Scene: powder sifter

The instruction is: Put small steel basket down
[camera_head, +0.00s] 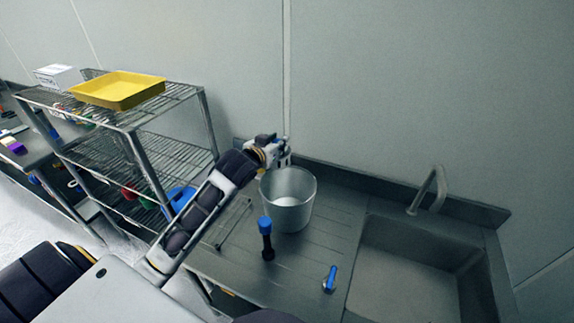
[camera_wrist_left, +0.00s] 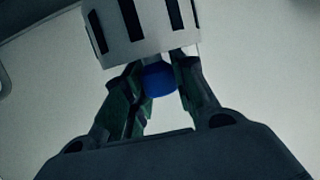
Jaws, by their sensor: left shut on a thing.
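My left gripper (camera_head: 273,150) is at the upper left rim of a round steel bucket (camera_head: 287,205), which stands upright on the steel counter. In the left wrist view the fingers (camera_wrist_left: 158,78) are closed in on a blue piece (camera_wrist_left: 160,80). Beyond it is a pale metal part with dark slots (camera_wrist_left: 150,30), which looks like the small steel basket. In the head view the basket is too small and too much hidden by the gripper to make out clearly. My right gripper is not in view.
A blue-topped dark tool (camera_head: 266,240) and a small blue-handled item (camera_head: 330,278) are on the counter (camera_head: 285,270). A sink (camera_head: 415,260) with a tap (camera_head: 428,190) is at the right. A wire rack (camera_head: 125,118) with a yellow tray (camera_head: 118,90) is at the left.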

